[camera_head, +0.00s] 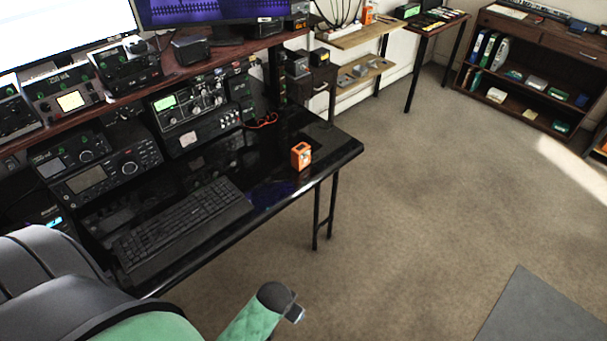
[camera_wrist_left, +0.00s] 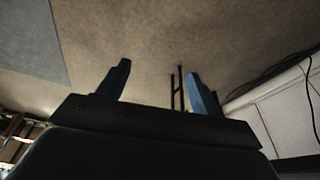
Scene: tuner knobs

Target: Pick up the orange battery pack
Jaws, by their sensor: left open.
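The orange battery pack (camera_head: 301,156) is a small upright block near the right end of the black desk (camera_head: 340,150). It stands on the desk top, close to the front edge. My left gripper (camera_wrist_left: 158,85) shows in the left wrist view, with its two blue-grey fingers wide apart and nothing between them. Carpet and dark thin legs show beyond the fingers. The battery pack is not visible in that view, and the left gripper is not visible in the head view. My right gripper is in neither view.
A black keyboard (camera_head: 184,226) lies on the desk left of the pack. Radios (camera_head: 105,171) line the back, with an orange cable (camera_head: 262,121) near them. A grey and green chair (camera_head: 75,295) stands in front. Carpet right of the desk is clear.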

